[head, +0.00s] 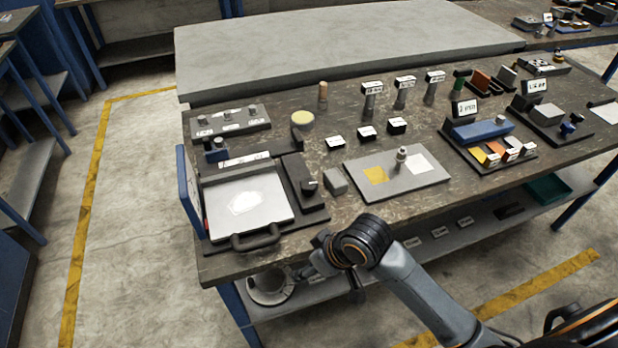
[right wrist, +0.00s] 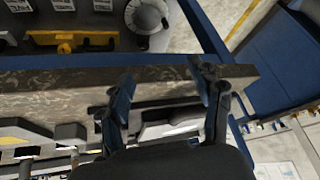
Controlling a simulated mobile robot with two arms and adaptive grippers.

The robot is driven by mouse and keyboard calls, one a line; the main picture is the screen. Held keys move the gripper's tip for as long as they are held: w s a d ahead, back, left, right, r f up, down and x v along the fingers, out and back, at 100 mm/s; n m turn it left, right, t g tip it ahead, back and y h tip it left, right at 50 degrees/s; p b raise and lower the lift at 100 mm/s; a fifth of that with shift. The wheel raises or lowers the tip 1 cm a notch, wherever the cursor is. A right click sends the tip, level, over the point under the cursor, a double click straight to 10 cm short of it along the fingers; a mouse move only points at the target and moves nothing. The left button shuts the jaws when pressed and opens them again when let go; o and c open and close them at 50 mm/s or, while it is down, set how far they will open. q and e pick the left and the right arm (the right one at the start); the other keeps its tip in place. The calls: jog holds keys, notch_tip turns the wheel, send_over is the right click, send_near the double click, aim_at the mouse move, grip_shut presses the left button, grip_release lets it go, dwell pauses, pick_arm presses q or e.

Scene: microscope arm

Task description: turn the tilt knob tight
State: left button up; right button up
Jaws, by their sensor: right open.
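A dark block with a round black knob (head: 309,187) stands at the right side of a framed light plate (head: 247,201) on the bench. I cannot tell whether this is the tilt knob, and I see no clear microscope arm. My right gripper (head: 305,268) is at the bench's front edge, low and in front of the plate's handle, away from the black knob. In the right wrist view its two fingers (right wrist: 166,75) are spread apart with nothing between them, over the bench edge. My left gripper is not in view.
The bench (head: 300,236) has a worn dark top with several labelled blocks and trays. A round grey object (head: 270,288) is on the lower shelf below the gripper; a round grey object also shows in the right wrist view (right wrist: 148,16). A grey mat (head: 400,174) lies mid-bench.

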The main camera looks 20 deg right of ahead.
jog(key=w+d+r+n, duration=0.1)
jog(key=w+r+n, duration=0.1)
jog(key=w+r, duration=0.55)
jog(key=g, duration=0.1)
send_near(309, 183)
jog(key=shift+m+h, duration=0.3)
jog(key=shift+h, duration=0.2)
jog(key=x, duration=0.5)
jog(key=p+x, duration=0.1)
jog(key=x, duration=0.2)
jog(key=shift+w+a+f, duration=0.1)
jog(key=shift+a+f, duration=0.05)
jog(key=shift+a, duration=0.35)
